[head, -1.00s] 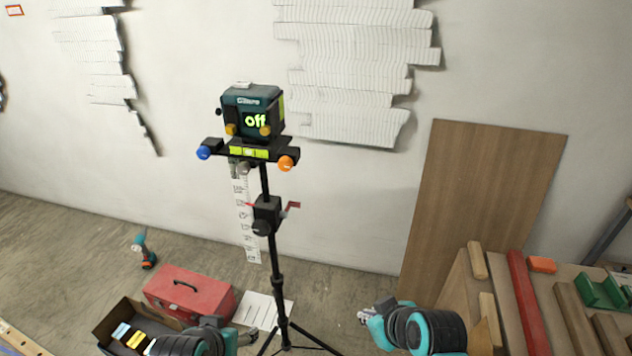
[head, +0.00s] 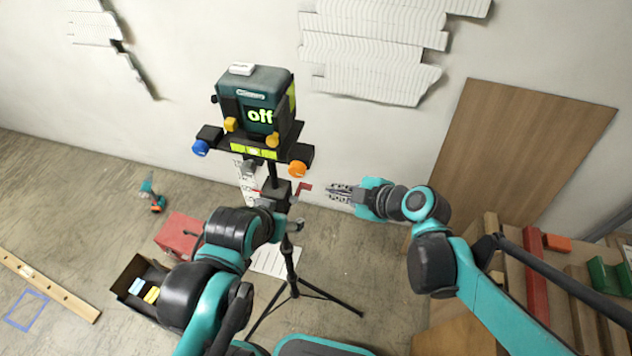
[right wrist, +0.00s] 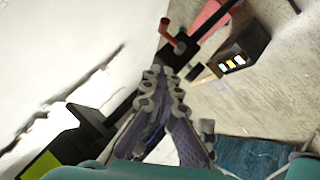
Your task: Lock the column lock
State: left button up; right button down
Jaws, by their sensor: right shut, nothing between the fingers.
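The black tripod column carries a collar (head: 268,190) with a red lever (head: 303,188) on its right side. In the right wrist view the collar (right wrist: 181,47) and a red lever (right wrist: 166,28) show beyond the fingertips. My right gripper (head: 332,192) is shut and empty, pointing left toward the lever, and looks apart from it. Its fingers (right wrist: 157,76) meet in the right wrist view. My left gripper (head: 278,212) is at the column just below the collar, partly hidden by my arm; I cannot tell whether it touches.
A laser level (head: 254,100) reading "off" sits on top, with blue (head: 200,148) and orange (head: 297,169) knobs below it. A red toolbox (head: 178,235) and a black box (head: 135,285) stand on the floor at left. A wood panel (head: 530,150) leans on the wall at right.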

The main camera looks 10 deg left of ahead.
jog(key=b, duration=0.4)
send_near(305, 186)
jog(key=a, duration=0.4)
jog(key=shift+w+f+b, duration=0.2)
jog(key=shift+w+f, duration=0.2)
jog(key=shift+f, duration=0.15)
jog(key=shift+w+f+b, duration=0.2)
jog(key=shift+w+f, duration=0.2)
jog(key=shift+f, duration=0.2)
pick_arm(q)
jog(key=shift+f, duration=2.7)
pick_arm(e)
jog(key=shift+w+f, duration=0.45)
jog(key=shift+f, duration=0.15)
